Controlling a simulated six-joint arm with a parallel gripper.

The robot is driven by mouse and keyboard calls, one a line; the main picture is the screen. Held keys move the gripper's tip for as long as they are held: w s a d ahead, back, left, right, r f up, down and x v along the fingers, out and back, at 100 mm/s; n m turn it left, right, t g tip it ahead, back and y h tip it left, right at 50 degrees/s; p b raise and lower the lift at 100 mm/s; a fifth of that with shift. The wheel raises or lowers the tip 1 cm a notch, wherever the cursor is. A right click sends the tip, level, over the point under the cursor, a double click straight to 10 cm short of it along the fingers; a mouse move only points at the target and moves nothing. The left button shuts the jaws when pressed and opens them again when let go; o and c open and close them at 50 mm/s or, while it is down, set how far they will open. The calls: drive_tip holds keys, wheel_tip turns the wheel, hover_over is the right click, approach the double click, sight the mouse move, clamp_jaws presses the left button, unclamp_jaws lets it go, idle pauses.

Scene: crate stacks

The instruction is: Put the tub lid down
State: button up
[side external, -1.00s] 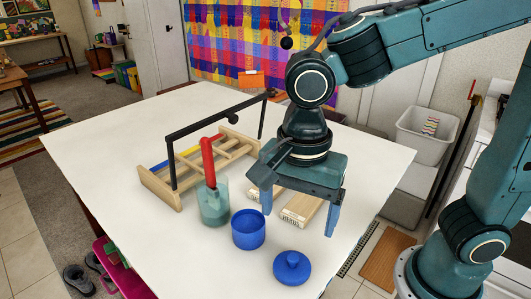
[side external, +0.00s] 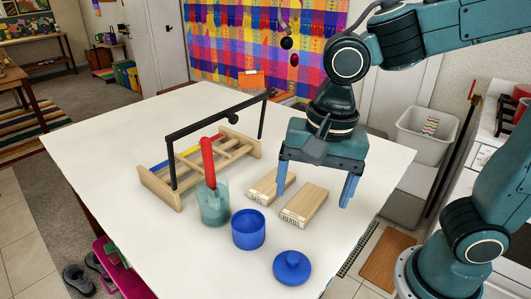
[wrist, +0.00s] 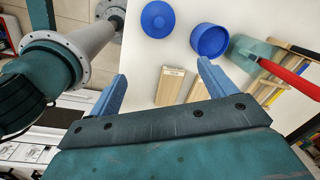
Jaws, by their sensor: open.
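The blue tub lid (side external: 292,267) lies on the white table near its front edge, knob up. It also shows in the wrist view (wrist: 157,19). The round blue tub (side external: 248,230) stands open just behind and left of the lid, apart from it. It also shows in the wrist view (wrist: 209,40).
Two wooden blocks, one at the left (side external: 271,187) and one at the right (side external: 304,205), lie behind the tub. A glass jar (side external: 214,208) with a red-handled tool stands left of the tub. A wooden rack (side external: 160,187) with a black bar stands behind. The table's front left is clear.

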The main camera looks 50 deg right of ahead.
drive_tip(key=s+d+r+n+t, duration=0.1)
drive_tip(key=s+d+n+t, duration=0.1)
drive_tip(key=d+n, duration=0.4)
drive_tip(key=s+d+r+n+t, duration=0.2)
drive_tip(key=s+d+n, duration=0.1)
drive_tip(key=d+n, duration=0.3)
drive_tip(key=shift+s+d+t+h, duration=0.3)
drive_tip(key=shift+d, duration=0.3)
